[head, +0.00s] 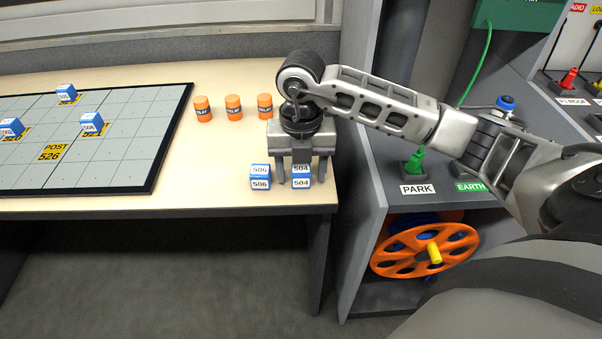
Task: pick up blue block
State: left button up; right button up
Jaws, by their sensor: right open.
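A blue block with white faces marked 504 (301,180) stands near the front right corner of the wooden table. A like block marked 506 (260,182) stands just left of it. My right gripper (302,177) points down over the 504 block with its jaws open. One finger is in the gap between the two blocks, the other on the right of the 504 block. Whether the fingers touch the block cannot be told. More blue blocks, marked 505 (66,93), 508 (92,123) and 502 (11,128), stand on the gridded board. My left gripper is not in view.
The gridded board (117,160) fills the table's left part. Three orange relay cylinders (233,107) stand behind the gripper's left. The table (215,185) is clear between board and blocks. An orange reel (424,247) sits in the grey cabinet at right.

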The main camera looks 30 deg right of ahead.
jog(key=shift+f, duration=0.1)
jog(key=shift+c, duration=0.4)
jog(key=c, duration=1)
